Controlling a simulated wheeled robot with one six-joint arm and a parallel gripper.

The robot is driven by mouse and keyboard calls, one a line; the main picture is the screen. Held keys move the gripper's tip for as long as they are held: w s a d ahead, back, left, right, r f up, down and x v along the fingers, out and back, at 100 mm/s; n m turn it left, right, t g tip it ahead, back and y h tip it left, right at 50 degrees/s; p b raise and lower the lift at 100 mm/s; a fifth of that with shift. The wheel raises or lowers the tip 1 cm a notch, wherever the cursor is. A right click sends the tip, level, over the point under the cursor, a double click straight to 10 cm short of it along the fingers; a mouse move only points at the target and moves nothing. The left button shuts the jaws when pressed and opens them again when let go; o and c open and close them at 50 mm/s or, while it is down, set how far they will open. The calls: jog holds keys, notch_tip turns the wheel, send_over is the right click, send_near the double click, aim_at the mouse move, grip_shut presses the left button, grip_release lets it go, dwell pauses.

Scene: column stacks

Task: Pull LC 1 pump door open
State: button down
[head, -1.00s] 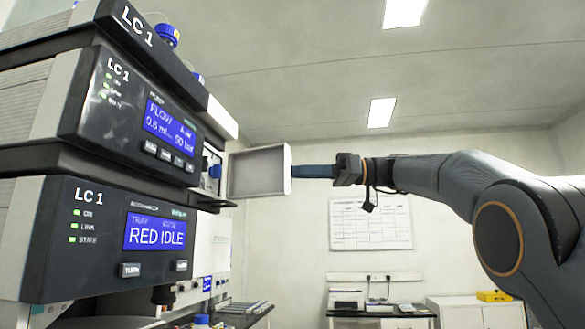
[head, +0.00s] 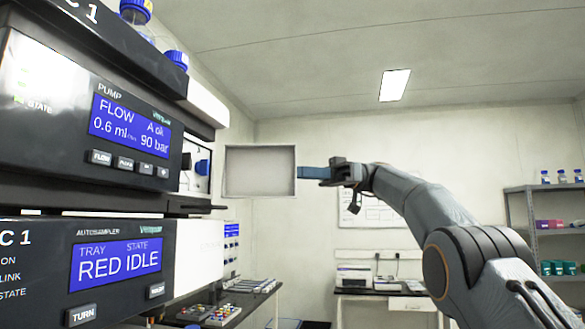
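The LC 1 pump (head: 75,110) is the upper black unit at left, its screen reading FLOW 0.6 ml and 90 bar. Its door (head: 260,171), a pale grey panel with a raised rim, stands swung out to the right of the pump. The opening beside the screen shows a blue round part (head: 202,167) inside. My gripper (head: 301,172) comes from the right, with its blue fingers level and their tips at the door's free edge. The fingers overlap in this view, so whether they grip the edge or only touch it is unclear.
The autosampler (head: 130,265), reading RED IDLE, sits below the pump. Blue-capped bottles (head: 135,12) stand on top of the stack. A bench (head: 390,292) and a shelf (head: 550,228) stand at the back. The space around the door looks clear.

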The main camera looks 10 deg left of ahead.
jog(key=shift+a+f, duration=0.15)
jog(key=shift+f, duration=0.15)
jog(key=c, duration=1.9)
grip_release()
jog(key=shift+w+a, duration=0.1)
jog(key=shift+a, duration=0.15)
jog(key=shift+c, duration=0.2)
jog(key=shift+d+r, duration=0.15)
jog(key=shift+d, duration=0.05)
jog(key=shift+b, duration=0.3)
